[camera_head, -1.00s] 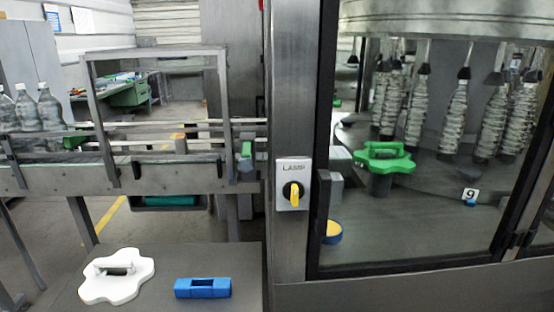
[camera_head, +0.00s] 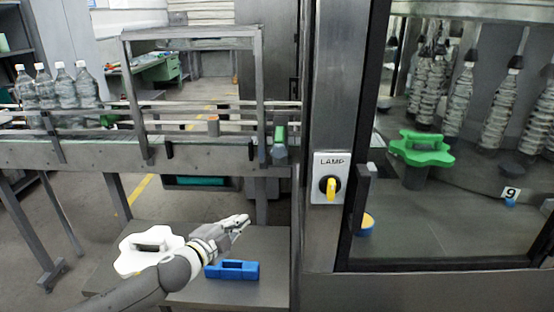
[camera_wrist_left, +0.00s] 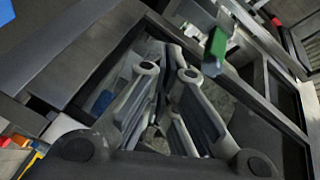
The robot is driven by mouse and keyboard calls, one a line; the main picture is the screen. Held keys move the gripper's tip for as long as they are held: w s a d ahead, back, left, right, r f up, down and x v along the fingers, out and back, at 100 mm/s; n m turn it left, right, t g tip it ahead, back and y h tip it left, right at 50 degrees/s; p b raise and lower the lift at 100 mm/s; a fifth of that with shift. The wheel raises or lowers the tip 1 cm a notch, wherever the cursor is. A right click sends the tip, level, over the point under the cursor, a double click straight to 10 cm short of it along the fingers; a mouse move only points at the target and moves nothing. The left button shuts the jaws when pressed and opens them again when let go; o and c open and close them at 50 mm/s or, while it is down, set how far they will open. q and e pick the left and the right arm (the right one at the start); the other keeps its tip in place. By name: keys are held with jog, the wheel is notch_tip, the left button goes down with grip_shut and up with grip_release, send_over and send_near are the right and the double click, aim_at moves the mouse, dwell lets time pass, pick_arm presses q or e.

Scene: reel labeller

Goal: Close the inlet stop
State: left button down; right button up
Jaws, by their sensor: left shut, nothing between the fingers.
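A small green-topped stop (camera_head: 280,140) sits on the conveyor rail, just left of the machine's steel post. I take it for the inlet stop; whether it is open or closed I cannot tell. A green block, likely the same part, shows in the left wrist view (camera_wrist_left: 216,44), beyond the fingers. My left gripper (camera_head: 241,221) is shut and empty. It is below the conveyor rail, above the small table, lower and to the left of the green part and apart from it. My right gripper is not in view.
A white lobed part (camera_head: 135,262) and a blue block (camera_head: 240,270) are on the small table near my left arm. Clear bottles (camera_head: 62,88) stand on the conveyor. A lamp switch (camera_head: 330,188) is on the post. A green star part (camera_head: 421,149) is behind the glass.

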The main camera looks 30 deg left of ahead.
pick_arm(q)
jog(key=w+r+m+t+h, duration=0.1)
jog(key=w+r+m+h, duration=0.35)
jog(key=r+m, duration=0.5)
jog(key=w+d+r+n+h+p, duration=0.1)
jog(key=w+p, duration=0.4)
jog(key=w, duration=0.7)
jog(key=shift+w+r, duration=0.4)
jog(key=shift+r, duration=0.05)
